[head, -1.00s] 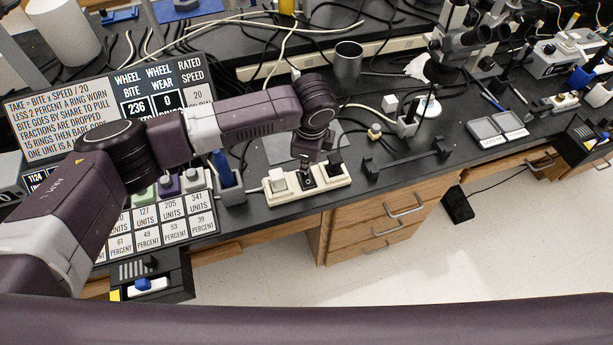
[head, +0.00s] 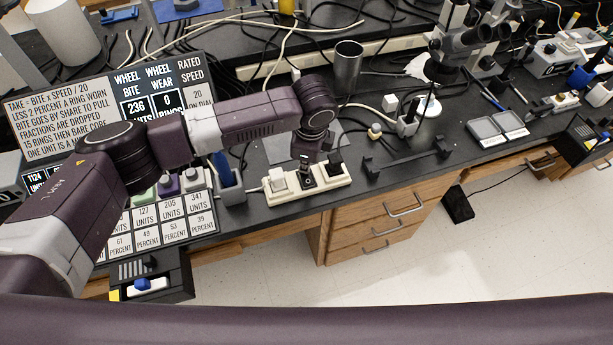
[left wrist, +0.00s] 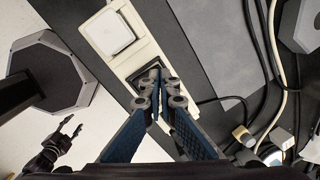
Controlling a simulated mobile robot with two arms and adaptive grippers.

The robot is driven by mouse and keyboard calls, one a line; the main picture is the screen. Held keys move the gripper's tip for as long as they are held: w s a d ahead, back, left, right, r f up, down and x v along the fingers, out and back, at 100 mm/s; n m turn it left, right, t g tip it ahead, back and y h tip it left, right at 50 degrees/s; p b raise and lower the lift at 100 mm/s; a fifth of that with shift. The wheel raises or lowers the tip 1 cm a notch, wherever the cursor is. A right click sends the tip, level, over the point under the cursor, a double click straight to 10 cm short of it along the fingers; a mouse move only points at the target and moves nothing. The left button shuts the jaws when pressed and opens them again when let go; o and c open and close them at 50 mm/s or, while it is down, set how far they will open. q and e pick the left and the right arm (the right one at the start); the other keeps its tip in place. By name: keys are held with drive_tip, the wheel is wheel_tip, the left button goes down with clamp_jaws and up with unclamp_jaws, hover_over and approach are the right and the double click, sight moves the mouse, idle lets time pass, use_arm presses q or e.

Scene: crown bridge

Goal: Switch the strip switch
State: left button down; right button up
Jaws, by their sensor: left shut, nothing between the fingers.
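The cream power strip (head: 324,189) lies along the front edge of the black bench in the head view. It also shows in the left wrist view (left wrist: 97,39). A white square block (left wrist: 110,33) sits on it, and a dark framed recess (left wrist: 143,73) is beside that. My left gripper (head: 306,175) points down at the middle of the strip. In the left wrist view its fingertips (left wrist: 159,82) are together, empty, over the recess and hide part of it. Contact cannot be told. My right gripper (left wrist: 69,128) is small at the lower left there.
A black plug (head: 335,165) stands on the strip's right end. A blue block in a grey holder (head: 230,186) stands to the left. A black bar-shaped stand (head: 408,157) lies to the right. Cables run behind; a metal cup (head: 348,62) stands farther back.

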sight(307, 177)
use_arm(q)
drive_tip(key=shift+w+f, duration=0.1)
drive_tip(key=shift+f, duration=0.35)
drive_tip(key=shift+f, duration=0.25)
idle(0.3)
drive_tip(key=r+p, duration=0.4)
drive_tip(key=p, duration=0.1)
drive_tip(key=s+r+p, duration=0.1)
drive_tip(key=r+p, duration=0.2)
drive_tip(key=shift+s+d, duration=0.1)
drive_tip(key=shift+d, duration=0.05)
idle(0.4)
idle(0.3)
